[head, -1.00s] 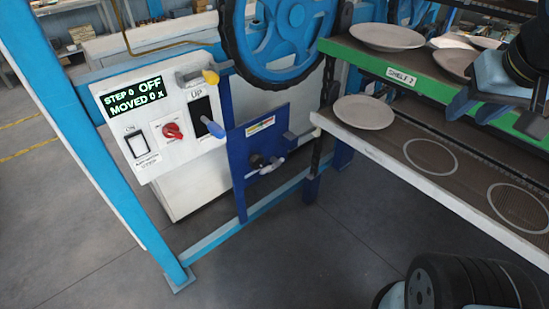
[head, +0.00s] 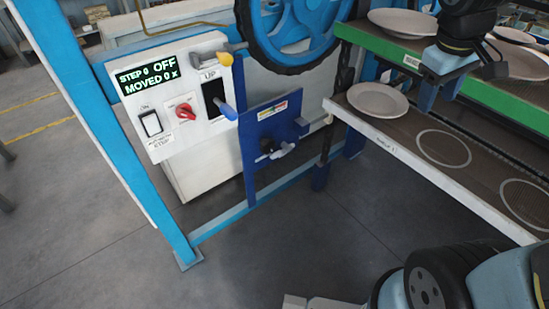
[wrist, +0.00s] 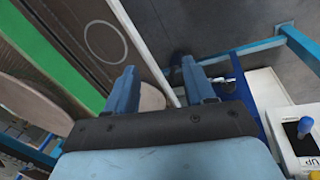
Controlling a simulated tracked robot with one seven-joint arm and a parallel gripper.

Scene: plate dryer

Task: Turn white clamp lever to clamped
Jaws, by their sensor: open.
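The white clamp lever (head: 285,148) is a small light handle on a dark hub. It sits on the blue bracket plate (head: 274,122) below the big blue wheel. In the wrist view the lever (wrist: 231,80) is small and partly hidden behind my right finger. My gripper (head: 452,78) is at the upper right in the head view, beside the shelves and well apart from the lever. In the wrist view my gripper (wrist: 160,76) shows two blue fingers spread apart with nothing between them.
A control panel (head: 178,128) with a display reading OFF, a red knob and an UP label stands left of the bracket. Shelves with white plates (head: 376,100) fill the right. A blue post (head: 100,115) stands at the left. The floor in front of the bracket is clear.

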